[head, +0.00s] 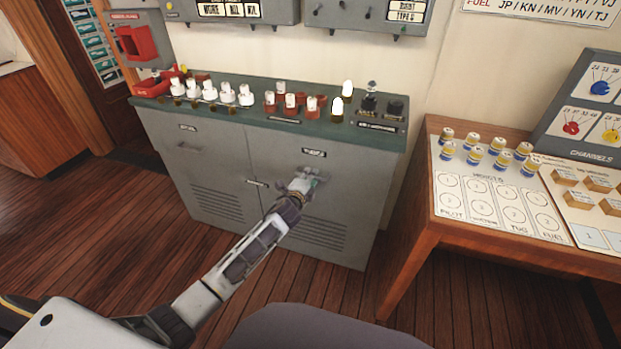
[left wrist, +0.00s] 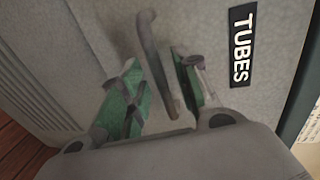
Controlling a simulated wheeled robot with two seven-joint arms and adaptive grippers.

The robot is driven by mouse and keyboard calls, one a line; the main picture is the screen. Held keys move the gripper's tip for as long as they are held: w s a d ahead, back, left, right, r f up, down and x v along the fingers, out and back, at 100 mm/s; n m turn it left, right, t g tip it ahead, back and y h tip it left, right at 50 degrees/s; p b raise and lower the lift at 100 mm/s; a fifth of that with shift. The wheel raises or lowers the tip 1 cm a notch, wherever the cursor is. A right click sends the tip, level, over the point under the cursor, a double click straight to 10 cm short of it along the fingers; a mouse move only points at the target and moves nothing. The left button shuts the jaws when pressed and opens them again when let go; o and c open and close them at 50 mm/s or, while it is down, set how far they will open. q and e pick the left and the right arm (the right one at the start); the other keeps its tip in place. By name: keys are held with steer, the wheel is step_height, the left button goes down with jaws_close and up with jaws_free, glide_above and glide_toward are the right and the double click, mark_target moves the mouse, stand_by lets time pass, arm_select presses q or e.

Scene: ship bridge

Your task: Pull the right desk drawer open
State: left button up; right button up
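A grey cabinet (head: 215,178) has two front doors, and both look closed. Its right door (head: 320,205) carries a dark bar handle (left wrist: 150,45) beside a "TUBES" label (left wrist: 242,45). My left gripper (head: 305,180) is at this handle. In the left wrist view, its two green-padded fingers (left wrist: 163,92) stand apart, one on each side of the bar. A small gap shows on the left side of the bar; contact on the right side is unclear. A wooden desk (head: 440,225) stands at the right; no drawer front can be made out on it. My right gripper is out of view.
Several white and red-based tubes (head: 245,95) stand on the cabinet top. Wooden floor (head: 300,285) in front of the cabinet is clear.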

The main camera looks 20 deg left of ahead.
arm_select(q)
steer(key=shift+w+f, duration=0.1)
steer(key=shift+w, duration=0.45)
jaws_close()
